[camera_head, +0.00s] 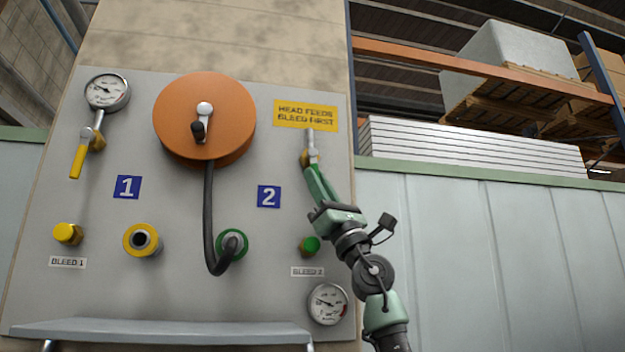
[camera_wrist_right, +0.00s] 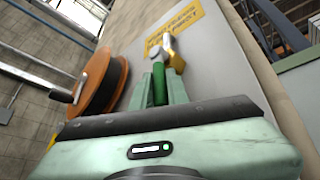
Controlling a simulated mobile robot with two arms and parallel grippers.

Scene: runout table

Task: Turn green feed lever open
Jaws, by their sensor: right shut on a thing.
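The green feed lever (camera_wrist_right: 160,84) is in the right wrist view, between the two fingers of my right gripper (camera_wrist_right: 160,88). In the head view my right gripper (camera_head: 318,184) reaches up to the valve (camera_head: 309,157) below the yellow sign, shut on the lever, which is mostly hidden there by the fingers. The lever seems to point down and slightly right from the valve. The valve body also shows in the right wrist view (camera_wrist_right: 174,56). My left gripper is not in view.
The grey panel (camera_head: 180,292) carries a yellow lever (camera_head: 79,161), an orange hose reel (camera_head: 232,115), a yellow port (camera_head: 141,240), a green port with a black hose (camera_head: 210,215), a green bleed knob (camera_head: 310,245) and a gauge (camera_head: 328,304). A shelf (camera_head: 160,332) juts out below.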

